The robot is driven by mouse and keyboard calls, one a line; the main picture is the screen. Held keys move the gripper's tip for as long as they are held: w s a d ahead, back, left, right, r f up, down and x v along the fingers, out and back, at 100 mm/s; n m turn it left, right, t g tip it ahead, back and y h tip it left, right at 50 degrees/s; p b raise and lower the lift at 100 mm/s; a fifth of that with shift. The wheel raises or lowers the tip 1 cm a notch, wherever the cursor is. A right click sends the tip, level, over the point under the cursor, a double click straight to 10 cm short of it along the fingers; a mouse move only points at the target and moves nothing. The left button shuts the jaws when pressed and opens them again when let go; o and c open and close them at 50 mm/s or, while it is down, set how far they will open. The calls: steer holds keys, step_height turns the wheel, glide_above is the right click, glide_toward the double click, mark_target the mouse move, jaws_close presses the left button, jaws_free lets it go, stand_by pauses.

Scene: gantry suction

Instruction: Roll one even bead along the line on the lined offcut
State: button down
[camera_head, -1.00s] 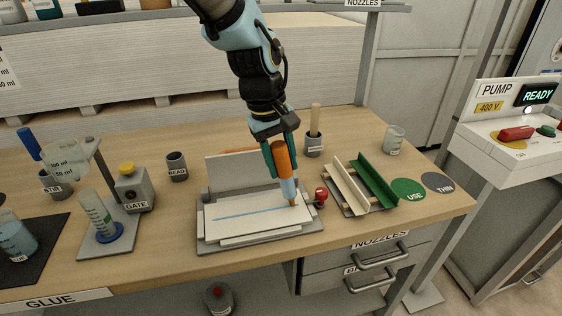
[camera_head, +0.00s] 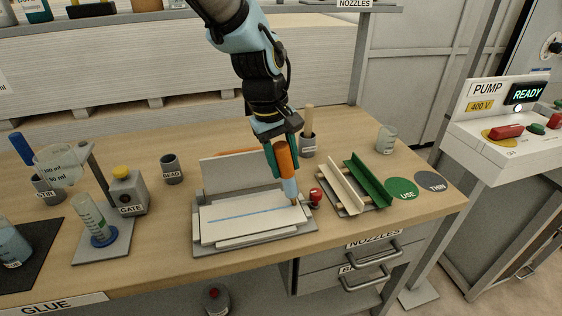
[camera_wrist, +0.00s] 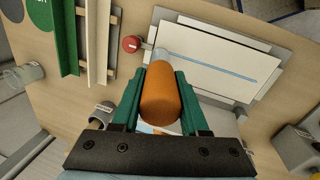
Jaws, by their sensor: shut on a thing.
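My gripper (camera_head: 280,143) is shut on an upright, slightly tilted bead tool with an orange body (camera_head: 285,160) and a pale blue lower part. Its narrow tip points down at the right end of the lined offcut (camera_head: 240,230); whether it touches is too small to tell. The offcut is a white board with a thin blue line (camera_head: 245,214) running along it. In the wrist view, the orange body (camera_wrist: 161,98) sits between the green fingers, and the line (camera_wrist: 210,66) runs away to the right of the tool. The tip is partly hidden there.
The offcut lies on a grey fixture (camera_head: 205,252) with a raised back plate and a red knob (camera_head: 316,194) close right of the tool. Green and cream channels (camera_head: 368,183) stand further right. The GATE device (camera_head: 128,190) and BEAD cup (camera_head: 172,170) stand left.

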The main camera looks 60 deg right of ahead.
mark_target(285, 143)
steer(key=shift+r, duration=0.15)
steer(key=shift+s+d+p+v, duration=0.15)
steer(key=shift+p+v, duration=0.7)
steer(key=shift+v, duration=0.25)
steer(key=shift+s+d+p+v, duration=0.15)
steer(key=shift+d+p+v, duration=0.05)
steer(key=shift+p+v, duration=0.8)
steer(key=shift+s+d+p+v, duration=0.15)
steer(key=shift+p+v, duration=0.6)
steer(key=shift+v, duration=0.45)
steer(key=shift+r, duration=0.1)
